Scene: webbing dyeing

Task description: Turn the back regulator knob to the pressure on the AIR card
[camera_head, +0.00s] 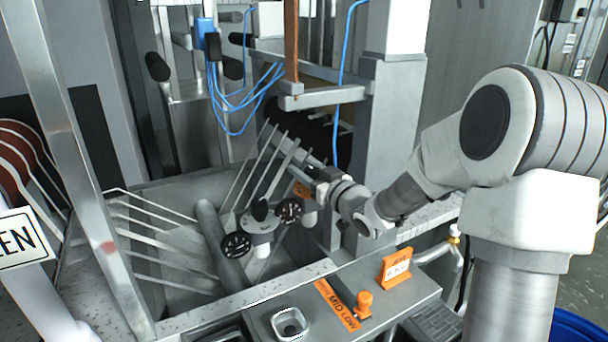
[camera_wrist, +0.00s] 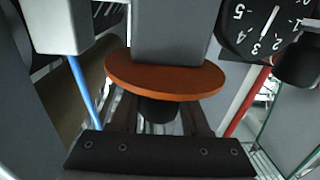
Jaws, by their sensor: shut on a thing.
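The back regulator shows an orange disc (camera_head: 301,191) in the head view, and that disc fills the middle of the wrist view (camera_wrist: 165,80). A short black knob (camera_wrist: 157,112) sticks out below the disc. My gripper (camera_head: 316,181) is at the back regulator, its dark fingers shut on the knob in the wrist view (camera_wrist: 160,122). A black gauge (camera_head: 289,211) sits beside it; close up (camera_wrist: 262,22) it shows white numerals and a needle, tilted and partly cut off. The orange AIR card (camera_head: 397,268) stands on the front bench; its number is too small to read.
A second black gauge (camera_head: 236,245) and a black-knobbed regulator (camera_head: 260,211) are close to the left of my gripper. Metal rods and blue hoses (camera_head: 228,120) crowd behind.

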